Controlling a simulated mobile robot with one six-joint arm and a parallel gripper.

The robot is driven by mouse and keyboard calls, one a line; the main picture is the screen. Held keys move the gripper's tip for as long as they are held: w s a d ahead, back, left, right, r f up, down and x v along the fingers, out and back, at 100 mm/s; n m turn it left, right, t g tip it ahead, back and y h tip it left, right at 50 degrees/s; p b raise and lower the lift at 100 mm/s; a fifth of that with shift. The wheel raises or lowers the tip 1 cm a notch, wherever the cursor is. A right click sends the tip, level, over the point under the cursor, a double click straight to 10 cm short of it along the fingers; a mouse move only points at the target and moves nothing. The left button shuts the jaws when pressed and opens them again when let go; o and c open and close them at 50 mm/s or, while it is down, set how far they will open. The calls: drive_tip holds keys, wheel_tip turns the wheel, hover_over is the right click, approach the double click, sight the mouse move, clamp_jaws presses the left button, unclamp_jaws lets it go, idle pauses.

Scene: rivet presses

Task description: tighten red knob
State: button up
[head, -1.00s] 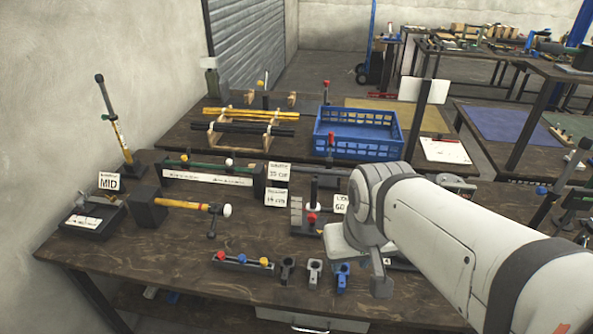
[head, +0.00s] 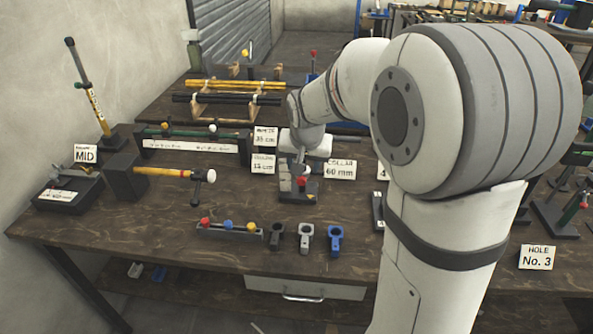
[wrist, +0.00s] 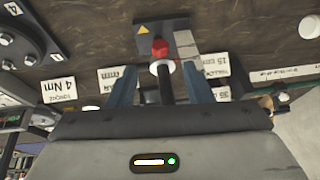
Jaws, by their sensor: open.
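A red knob (wrist: 160,48) with a pale ring below it sits on a black post, on a small dark fixture (wrist: 180,25) with a yellow triangle mark and grey blocks. In the head view the red knob (head: 302,181) is small and partly hidden by my wrist. My gripper (wrist: 160,78) is open, with one finger on each side of the post in the wrist picture. The knob appears between and slightly past the fingertips; I cannot tell whether they touch it. In the head view my gripper (head: 301,168) is over the fixture.
A rack (head: 230,230) with red, blue and yellow knobs stands nearer the front edge, beside black, grey and blue collars (head: 306,238). Label cards, including a "COLLAR 60 mm" card (head: 340,169), stand close by. Bare wood lies between.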

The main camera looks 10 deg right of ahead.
sight(302, 178)
drive_tip(key=x, duration=0.8)
drive_tip(key=shift+w+r, duration=0.1)
drive_tip(key=c, duration=1)
